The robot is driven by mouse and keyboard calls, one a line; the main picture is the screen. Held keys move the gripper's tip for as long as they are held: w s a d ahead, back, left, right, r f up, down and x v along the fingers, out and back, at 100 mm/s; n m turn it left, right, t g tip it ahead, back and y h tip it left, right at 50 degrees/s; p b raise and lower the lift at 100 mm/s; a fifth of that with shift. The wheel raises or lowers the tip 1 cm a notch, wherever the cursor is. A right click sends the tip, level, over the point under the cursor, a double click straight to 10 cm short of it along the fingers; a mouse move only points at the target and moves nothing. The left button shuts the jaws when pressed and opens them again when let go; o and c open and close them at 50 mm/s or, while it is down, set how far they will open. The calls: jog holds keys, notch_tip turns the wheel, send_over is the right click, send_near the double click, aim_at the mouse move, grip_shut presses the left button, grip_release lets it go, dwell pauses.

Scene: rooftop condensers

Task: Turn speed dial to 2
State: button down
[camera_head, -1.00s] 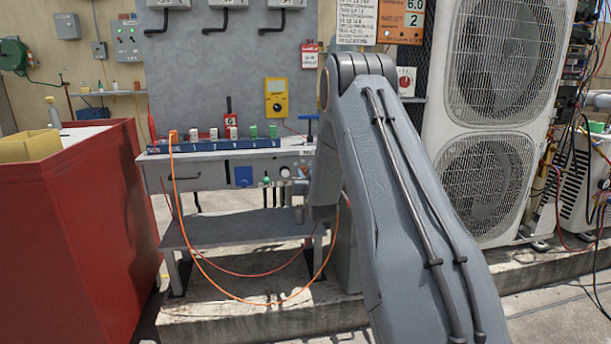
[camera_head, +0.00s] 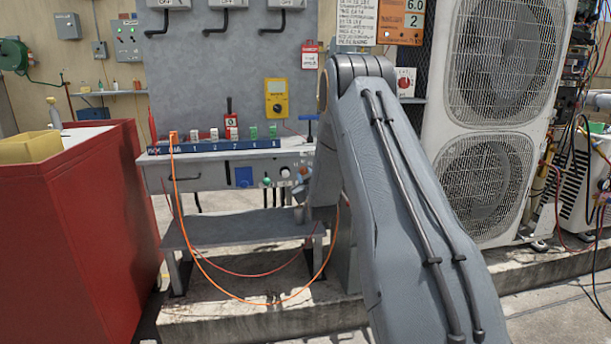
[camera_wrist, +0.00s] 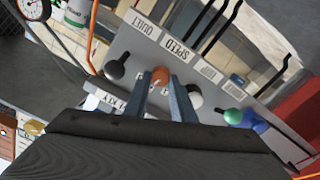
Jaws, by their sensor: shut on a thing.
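In the wrist view a grey control panel (camera_wrist: 135,52) carries a row of knobs and printed labels. One label (camera_wrist: 178,52) reads SPEED and another reads QUIET (camera_wrist: 146,26). An orange-brown knob (camera_wrist: 160,75), near the SPEED label, sits between my fingertips. My gripper (camera_wrist: 162,88) is shut on this knob, and the fingers hide part of it. I cannot read the dial's setting. In the head view my arm hides much of the panel's right end, and my fingertips are not clear there.
A black knob (camera_wrist: 115,68) and a white knob (camera_wrist: 194,95) stand close on either side of my fingers. The head view shows a workbench (camera_head: 210,160), a red bin (camera_head: 90,230) and a hanging orange cable (camera_head: 235,296).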

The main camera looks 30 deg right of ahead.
jog(key=shift+n, duration=1.2)
jog(key=c, duration=1.5)
grip_release()
jog(key=p+v, duration=0.1)
jog(key=v, duration=0.6)
jog(key=shift+s+a, duration=0.15)
jog(key=shift+s, duration=0.25)
